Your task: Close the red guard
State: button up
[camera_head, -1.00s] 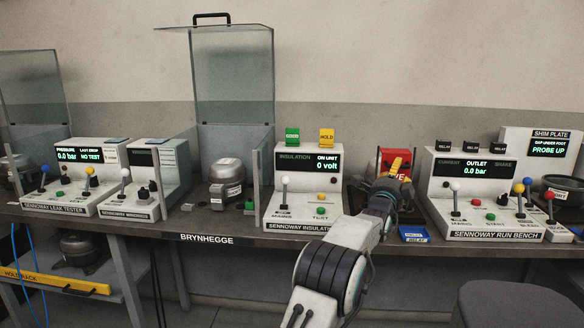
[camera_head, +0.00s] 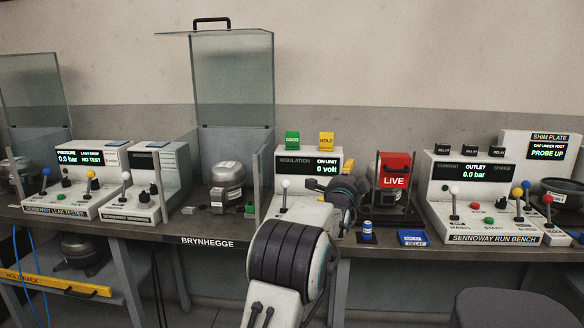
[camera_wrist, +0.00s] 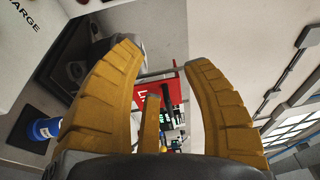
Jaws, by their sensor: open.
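The red guard (camera_head: 395,166) is a red panel marked LIVE. It stands upright in a dark frame on the bench, between the insulation tester and the run bench. Part of its red face also shows in the wrist view (camera_wrist: 171,88), tilted and beyond my fingers. My gripper (camera_head: 346,190) is left of the guard in the head view, in front of the insulation tester's right side, and apart from the guard. In the wrist view, the yellow fingers of my gripper (camera_wrist: 165,58) are spread wide with nothing between them.
A blue and white cylinder (camera_head: 367,230) and a blue relay tray (camera_head: 412,238) stand on the bench in front of the guard. The insulation tester (camera_head: 302,210) is at left and the run bench (camera_head: 470,205) at right. A dark stool (camera_head: 515,303) stands in front.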

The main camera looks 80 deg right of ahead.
jog(key=w+a+r+n+t+y+p, duration=0.1)
jog(key=w+a+n+t, duration=0.1)
jog(key=w, duration=0.5)
jog(key=w+a+r+n+t+y+p, duration=0.1)
jog(key=w+a+n+t, duration=0.1)
jog(key=w, duration=0.6)
jog(key=shift+w+a+n+p, duration=0.25)
jog(key=shift+a+n+p, duration=0.15)
jog(key=shift+n, duration=0.2)
jog(key=shift+w, duration=0.1)
